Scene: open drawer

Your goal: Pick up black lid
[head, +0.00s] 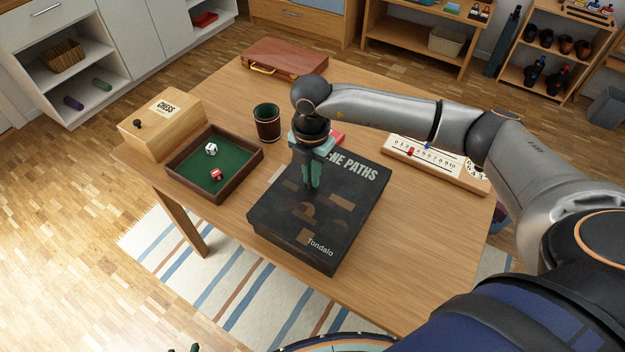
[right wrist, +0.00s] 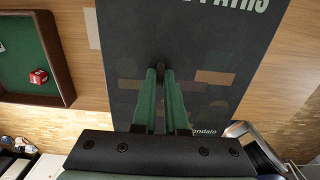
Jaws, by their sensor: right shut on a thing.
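The black lid (head: 345,208) is the top of a dark game box on the table, printed with "...NE PATHS" and "Tondalo". In the right wrist view the lid (right wrist: 205,50) fills the middle. My right gripper (head: 309,186) points down over the lid, left of its middle. Its green fingers, also in the right wrist view (right wrist: 160,75), are close together on a small dark part of the lid between their tips. The lid looks seated and level on the box. Only green tips of what seems my left gripper (head: 185,348) show at the bottom edge.
A green-lined dice tray (head: 256,166) with two dice stands left of the box. A dark cup (head: 267,123), a wooden chess box (head: 160,128), a brown case (head: 285,57) and a numbered wooden board (head: 455,172) are around it. Bare table lies in front and right.

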